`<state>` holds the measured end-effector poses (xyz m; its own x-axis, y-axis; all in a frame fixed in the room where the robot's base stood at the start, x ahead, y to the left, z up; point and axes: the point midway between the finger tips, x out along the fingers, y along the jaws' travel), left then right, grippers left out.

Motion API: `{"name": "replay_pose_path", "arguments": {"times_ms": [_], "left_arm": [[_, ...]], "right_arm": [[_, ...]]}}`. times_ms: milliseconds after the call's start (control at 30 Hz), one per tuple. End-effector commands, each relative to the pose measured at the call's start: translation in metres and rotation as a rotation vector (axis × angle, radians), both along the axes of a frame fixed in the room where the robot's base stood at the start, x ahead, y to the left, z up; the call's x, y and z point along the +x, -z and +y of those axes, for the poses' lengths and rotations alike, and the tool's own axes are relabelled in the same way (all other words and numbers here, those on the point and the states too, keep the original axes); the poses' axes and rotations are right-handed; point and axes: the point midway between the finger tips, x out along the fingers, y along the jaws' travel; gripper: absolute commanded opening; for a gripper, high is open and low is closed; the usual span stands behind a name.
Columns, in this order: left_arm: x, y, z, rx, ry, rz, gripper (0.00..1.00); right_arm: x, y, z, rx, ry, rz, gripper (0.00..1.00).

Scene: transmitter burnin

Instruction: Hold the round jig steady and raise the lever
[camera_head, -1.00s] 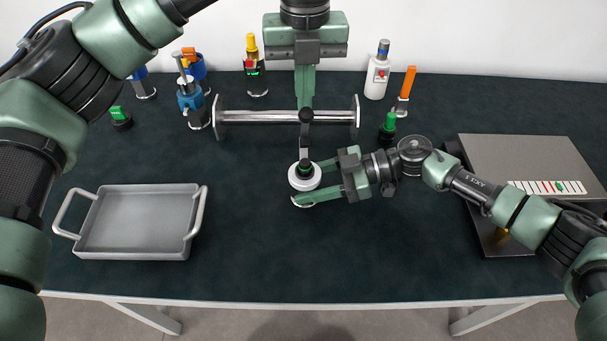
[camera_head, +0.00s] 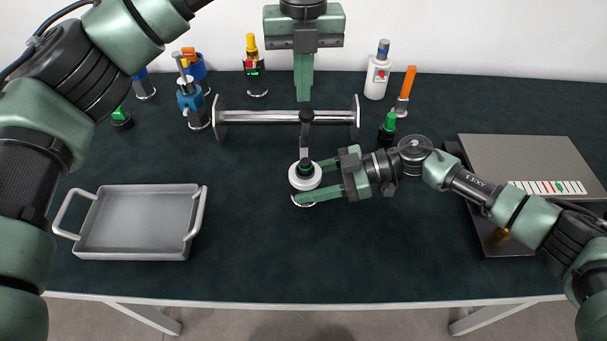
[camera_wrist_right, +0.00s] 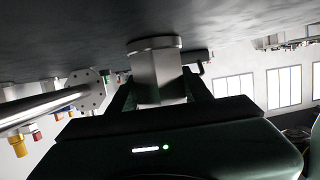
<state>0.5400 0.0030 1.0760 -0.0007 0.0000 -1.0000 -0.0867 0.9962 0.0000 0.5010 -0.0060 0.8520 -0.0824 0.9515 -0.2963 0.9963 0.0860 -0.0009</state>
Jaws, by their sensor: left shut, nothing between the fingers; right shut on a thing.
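The round jig (camera_head: 300,184) is a white disc-shaped piece with a dark and green top, at the table's middle. My right gripper (camera_head: 308,183) is shut on it from the right. In the right wrist view, a pale block with a round flange (camera_wrist_right: 156,72) sits between the fingers. My left gripper (camera_head: 304,97) is shut and empty, just above the knob in the picture. Whether the lever is raised is hard to tell from above.
A metal bar with end flanges (camera_head: 250,117) lies behind the jig, crossing beneath the lever in the picture. A grey tray (camera_head: 135,252) is at left, a grey box (camera_head: 530,155) at right. Several small coloured devices stand along the back. The front middle is clear.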

Motion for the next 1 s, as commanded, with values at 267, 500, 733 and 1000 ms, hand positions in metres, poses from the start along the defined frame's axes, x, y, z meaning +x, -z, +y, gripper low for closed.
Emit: {"name": "replay_pose_path", "arguments": {"times_ms": [267, 500, 733, 1000], "left_arm": [[0.014, 0.002, 0.0, -0.001, -0.002, 0.001, 0.0], [0.022, 0.004, 0.002, -0.001, -0.001, 0.001, 0.0], [0.023, 0.004, 0.002, 0.0, 0.0, 0.001, 0.0], [0.023, 0.004, 0.002, 0.0, 0.0, 0.001, 0.4]], "right_arm": [[0.0, -0.002, 0.001, 0.004, -0.001, -0.002, 0.07], [0.0, -0.002, 0.001, 0.004, -0.001, -0.002, 0.07], [0.0, -0.002, 0.001, 0.004, -0.001, -0.002, 0.07], [0.0, -0.002, 0.001, 0.004, -0.001, -0.002, 0.07]]}}
